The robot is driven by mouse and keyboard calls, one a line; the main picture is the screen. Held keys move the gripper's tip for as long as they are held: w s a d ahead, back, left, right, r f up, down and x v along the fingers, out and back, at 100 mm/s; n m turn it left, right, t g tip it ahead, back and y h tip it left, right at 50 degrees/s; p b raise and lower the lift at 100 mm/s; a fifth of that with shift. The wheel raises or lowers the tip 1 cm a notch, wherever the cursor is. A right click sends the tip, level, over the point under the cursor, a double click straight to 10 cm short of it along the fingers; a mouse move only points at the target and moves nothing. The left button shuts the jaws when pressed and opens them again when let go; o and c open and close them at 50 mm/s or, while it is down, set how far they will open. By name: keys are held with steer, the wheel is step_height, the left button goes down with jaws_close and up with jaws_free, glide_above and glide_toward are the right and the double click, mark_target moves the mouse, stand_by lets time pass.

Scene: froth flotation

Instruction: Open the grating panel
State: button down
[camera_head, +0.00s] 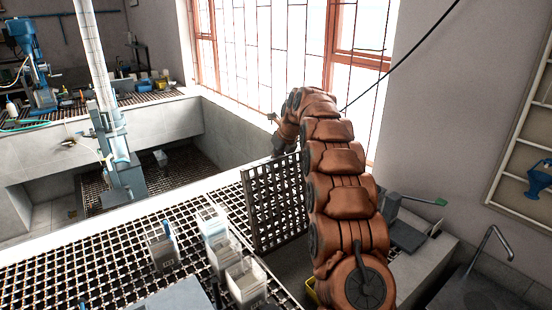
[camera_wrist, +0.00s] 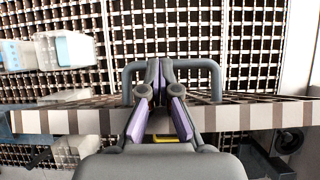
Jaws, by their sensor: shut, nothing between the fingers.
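The grating panel (camera_head: 272,208) stands upright, at a steep angle to the bench top, beside an opening in the grated bench. In the wrist view the panel (camera_wrist: 60,121) is seen nearly edge-on as a band across the picture. A grey U-shaped handle (camera_wrist: 211,66) rises from its edge. My gripper (camera_wrist: 163,75) has its purple-padded fingers together and holds nothing. Its fingertips overlap the handle's loop in the picture; I cannot tell whether they touch it. In the head view my arm arches over the panel, and the fingertips are hidden near its top edge.
Several clear and white containers (camera_head: 246,283) stand on the bench grating (camera_head: 85,265) left of the panel. A yellow object (camera_head: 312,291) shows low by the opening, partly behind my arm. A sink tap (camera_head: 490,240) is at the right, and a window wall is behind.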

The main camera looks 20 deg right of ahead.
steer(key=shift+f, duration=0.15)
steer(key=v, duration=1.2)
steer(key=s+a+n+g, duration=0.2)
steer(key=s+a+n, duration=0.8)
steer(key=s, duration=0.1)
steer(key=s+a+f+n+g, duration=0.1)
steer(key=s+a+f+n, duration=0.2)
steer(key=s, duration=1.1)
steer(key=s+a+f+n+g, duration=0.2)
steer(key=s+f+n, duration=0.5)
steer(key=s+n, duration=0.5)
steer(key=s+a+f+n+g+h, duration=0.1)
steer(key=s+a+f+n, duration=0.3)
steer(key=s, duration=1.3)
steer(key=f+n+g, duration=0.1)
steer(key=n, duration=0.3)
steer(key=shift+n, duration=0.3)
